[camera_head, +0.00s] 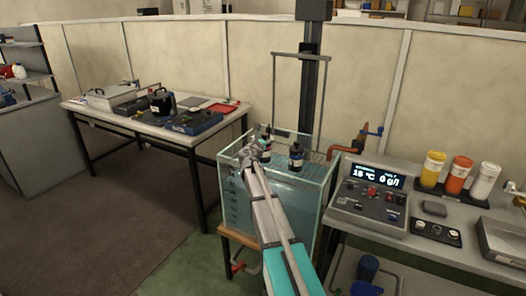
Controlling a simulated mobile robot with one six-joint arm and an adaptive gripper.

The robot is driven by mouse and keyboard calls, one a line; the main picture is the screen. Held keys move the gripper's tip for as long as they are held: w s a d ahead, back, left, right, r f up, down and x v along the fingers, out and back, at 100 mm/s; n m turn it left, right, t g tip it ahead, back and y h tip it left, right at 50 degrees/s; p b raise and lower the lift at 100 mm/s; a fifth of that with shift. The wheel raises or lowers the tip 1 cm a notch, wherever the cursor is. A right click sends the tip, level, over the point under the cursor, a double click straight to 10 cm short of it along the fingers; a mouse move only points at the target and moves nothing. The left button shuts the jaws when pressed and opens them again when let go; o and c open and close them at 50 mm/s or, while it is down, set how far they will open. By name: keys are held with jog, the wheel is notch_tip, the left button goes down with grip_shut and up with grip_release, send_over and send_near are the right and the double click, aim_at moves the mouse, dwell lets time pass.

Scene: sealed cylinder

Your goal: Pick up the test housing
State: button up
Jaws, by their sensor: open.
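Several dark cylindrical items could be the test housing; I cannot tell which it is. A black canister (161,102) with a pale label stands upright on the left table (75,104). A dark bottle-like cylinder (296,156) with a light label shows at the top of the glass water tank (325,180). A similar dark cylinder (265,140) shows to its left, partly behind my gripper. My gripper (247,155) is open at the tank's near left top edge, small in view. It appears apart from the black canister. The space between its fingers is hard to make out.
A dark vertical column with a hanging frame (275,95) rises behind the tank. On the right, a control console (370,195) and yellow, orange and white bottles (432,168) stand on a bench. A blue-black device (194,121) and red tray (222,107) lie on the left table.

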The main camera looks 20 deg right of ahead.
jog(key=shift+w+d, duration=0.45)
jog(key=shift+w, duration=0.1)
grip_shut()
dwell(0.4)
